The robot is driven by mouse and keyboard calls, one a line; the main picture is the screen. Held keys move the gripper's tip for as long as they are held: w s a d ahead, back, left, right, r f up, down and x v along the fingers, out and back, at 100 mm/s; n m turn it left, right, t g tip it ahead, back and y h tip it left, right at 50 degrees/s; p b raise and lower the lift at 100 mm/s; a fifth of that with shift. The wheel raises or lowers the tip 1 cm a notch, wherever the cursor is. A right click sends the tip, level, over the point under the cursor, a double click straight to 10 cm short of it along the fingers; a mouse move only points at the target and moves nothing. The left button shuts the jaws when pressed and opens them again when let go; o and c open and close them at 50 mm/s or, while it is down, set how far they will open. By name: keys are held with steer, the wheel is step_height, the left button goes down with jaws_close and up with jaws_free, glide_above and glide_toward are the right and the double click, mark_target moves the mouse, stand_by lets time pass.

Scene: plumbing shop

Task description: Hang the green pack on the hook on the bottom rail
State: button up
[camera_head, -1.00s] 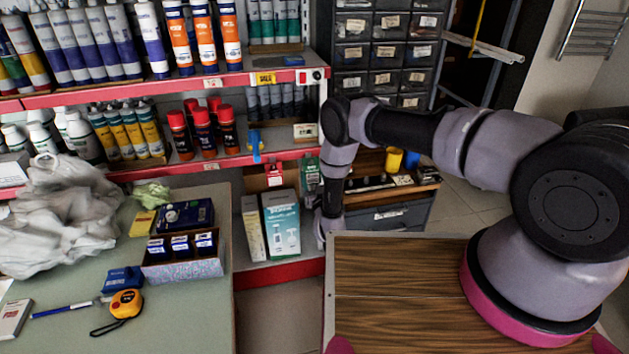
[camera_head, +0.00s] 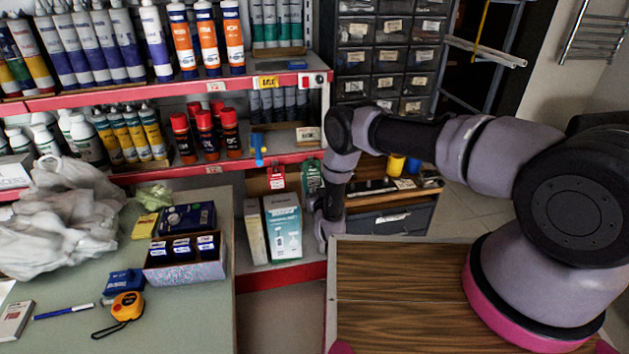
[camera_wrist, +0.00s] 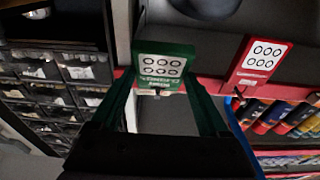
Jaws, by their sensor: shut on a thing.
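The green pack (camera_wrist: 163,66) has a white label with dark rings and sits between the fingertips of my gripper (camera_wrist: 165,92) in the wrist view. In the head view the green pack (camera_head: 311,176) shows just left of my forearm, close in front of the red rail (camera_head: 225,166); my gripper is hidden there behind my arm. The rail (camera_wrist: 295,92) also shows in the wrist view, at the right. I cannot make out the hook or whether the pack touches it.
A red pack (camera_head: 276,178) hangs beside the green one; it also shows in the wrist view (camera_wrist: 262,62). Boxes (camera_head: 282,228) stand on the shelf below. A drawer cabinet (camera_head: 385,55) is behind. The cluttered table (camera_head: 200,320) is at the left.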

steer(key=o, duration=1.3)
steer(key=shift+s, duration=0.1)
steer(key=v, duration=1.1)
